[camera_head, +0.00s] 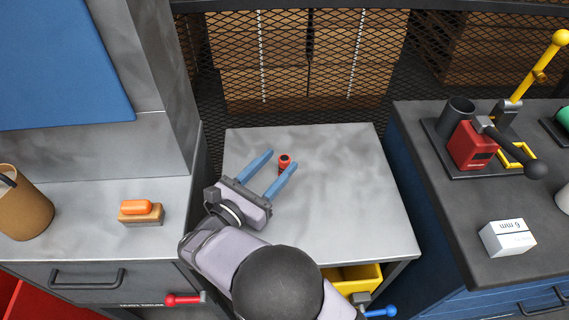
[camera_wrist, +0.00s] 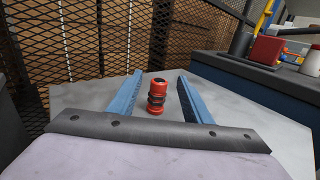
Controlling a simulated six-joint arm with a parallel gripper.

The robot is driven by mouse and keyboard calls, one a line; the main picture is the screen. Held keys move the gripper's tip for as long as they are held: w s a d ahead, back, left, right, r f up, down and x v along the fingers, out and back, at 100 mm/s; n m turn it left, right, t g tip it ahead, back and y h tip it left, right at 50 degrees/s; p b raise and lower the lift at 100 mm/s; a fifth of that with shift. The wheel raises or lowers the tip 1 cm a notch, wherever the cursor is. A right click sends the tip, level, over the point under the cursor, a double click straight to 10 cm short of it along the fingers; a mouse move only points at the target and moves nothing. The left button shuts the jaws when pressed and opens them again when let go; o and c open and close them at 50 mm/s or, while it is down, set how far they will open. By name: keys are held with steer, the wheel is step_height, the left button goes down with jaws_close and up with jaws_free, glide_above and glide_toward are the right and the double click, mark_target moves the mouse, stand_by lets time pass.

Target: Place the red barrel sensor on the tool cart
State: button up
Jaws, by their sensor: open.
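The red barrel sensor (camera_head: 285,162) stands upright on the grey top of the cart (camera_head: 350,200), towards its back edge. It is a small red cylinder with dark bands, and it shows whole in the wrist view (camera_wrist: 156,97). My gripper (camera_head: 272,161) is open, with one blue finger on each side of the sensor's line. In the wrist view the sensor stands between the two fingers (camera_wrist: 158,88), with a visible gap to each. Nothing is held.
A brush with an orange handle (camera_head: 141,211) and a brown cup (camera_head: 22,203) are on the left bench. The right bench carries a red device (camera_head: 472,147), a yellow lever (camera_head: 540,65) and a white box (camera_head: 507,238). Mesh fencing (camera_head: 300,60) stands behind. The cart top around the sensor is clear.

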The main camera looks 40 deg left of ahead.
steer(key=shift+f, duration=0.65)
steer(key=shift+w+f, duration=0.1)
steer(key=shift+w, duration=0.55)
steer(key=shift+w+a+p, duration=0.2)
steer(key=shift+w+p, duration=0.3)
steer(key=shift+w, duration=1.05)
steer(key=shift+w+a+p, duration=0.15)
steer(key=shift+w+p, duration=0.3)
steer(key=shift+w, duration=1.1)
jaws_close()
